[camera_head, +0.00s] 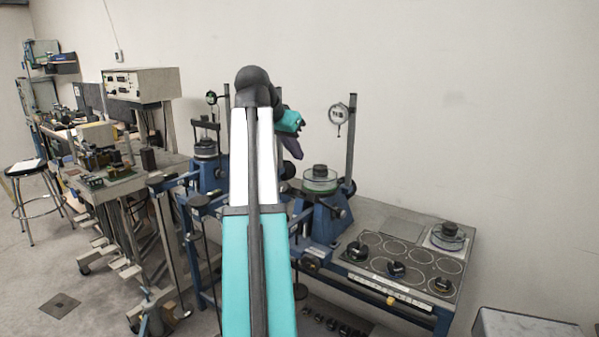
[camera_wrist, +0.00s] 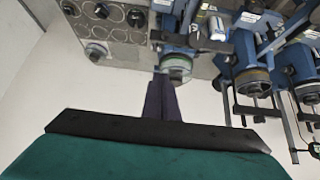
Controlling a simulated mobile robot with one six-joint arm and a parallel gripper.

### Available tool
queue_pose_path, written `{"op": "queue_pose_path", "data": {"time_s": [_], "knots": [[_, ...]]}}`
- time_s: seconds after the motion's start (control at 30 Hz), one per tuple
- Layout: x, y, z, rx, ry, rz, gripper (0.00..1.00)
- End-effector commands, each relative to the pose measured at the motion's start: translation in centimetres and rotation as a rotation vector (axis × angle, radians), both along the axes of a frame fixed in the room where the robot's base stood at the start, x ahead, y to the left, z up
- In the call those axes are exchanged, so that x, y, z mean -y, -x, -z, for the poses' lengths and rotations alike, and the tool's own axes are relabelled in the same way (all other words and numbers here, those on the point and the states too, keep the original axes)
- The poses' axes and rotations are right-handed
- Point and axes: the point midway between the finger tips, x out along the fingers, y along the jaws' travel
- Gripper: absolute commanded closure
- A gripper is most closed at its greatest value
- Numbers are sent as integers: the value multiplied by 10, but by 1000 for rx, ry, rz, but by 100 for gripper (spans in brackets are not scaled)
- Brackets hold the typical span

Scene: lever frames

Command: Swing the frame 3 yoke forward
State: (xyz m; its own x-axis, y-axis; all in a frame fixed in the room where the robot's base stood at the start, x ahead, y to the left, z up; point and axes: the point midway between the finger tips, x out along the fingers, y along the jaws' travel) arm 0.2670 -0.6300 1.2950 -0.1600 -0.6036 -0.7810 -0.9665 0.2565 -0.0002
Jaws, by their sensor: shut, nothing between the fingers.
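Blue lever frames stand in a row along the wall; no frame numbers are legible, so I cannot tell which is frame 3. The right-hand frame (camera_head: 327,217) carries a clear round cell (camera_head: 320,180) with a dark cap, and no yoke shows upright over it. The left frame (camera_head: 207,170) has a dark yoke (camera_head: 205,134) standing over its cell. My gripper (camera_head: 295,148) is shut and empty, in the air left of and above the right-hand cell. In the wrist view, my gripper's fingers (camera_wrist: 161,98) point toward one frame's cell (camera_wrist: 176,70); a neighbouring yoke (camera_wrist: 250,112) shows to its right.
A dial gauge (camera_head: 338,113) on a post (camera_head: 351,140) rises behind the right-hand cell. A plate with ringed places and dark parts (camera_head: 405,262) lies on the bench to the right. My arm hides the middle of the row. A stool (camera_head: 30,170) stands far left.

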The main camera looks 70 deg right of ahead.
Motion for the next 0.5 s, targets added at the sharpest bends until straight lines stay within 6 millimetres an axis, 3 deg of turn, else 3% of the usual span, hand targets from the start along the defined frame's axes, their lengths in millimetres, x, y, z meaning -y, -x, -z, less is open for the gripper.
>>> {"op": "queue_pose_path", "data": {"time_s": [0.5], "knots": [[28,8,36,0,-2,1,100]]}}
